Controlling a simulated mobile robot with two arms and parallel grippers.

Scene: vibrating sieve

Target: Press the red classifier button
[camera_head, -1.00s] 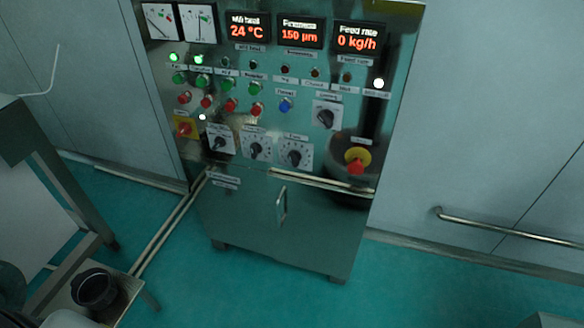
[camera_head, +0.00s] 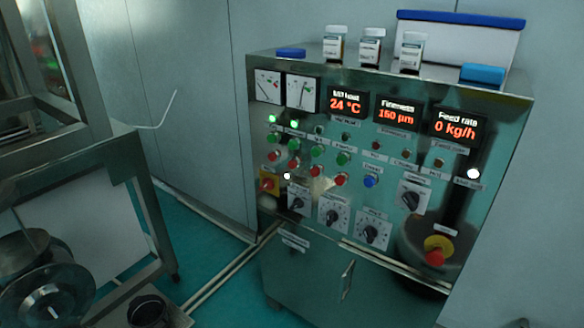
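The control cabinet (camera_head: 410,165) stands right of centre, its sloping panel facing me. A row of several red buttons sits below a row of green ones. The second red button from the left (camera_head: 294,162) sits under the second lit green lamp (camera_head: 293,124). The small labels are too blurred to tell for sure which red button is the classifier one. The leftmost red button (camera_head: 273,155) has a lit green lamp (camera_head: 272,118) above it too. Neither of my grippers is in view, and nothing covers the buttons.
A red emergency knob on yellow (camera_head: 436,255) is at the panel's lower right. Bottles (camera_head: 370,47) and a blue-lidded box (camera_head: 455,45) stand on top. A metal frame (camera_head: 135,165), a round metal part (camera_head: 45,300) and a dark cup (camera_head: 147,311) are at left.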

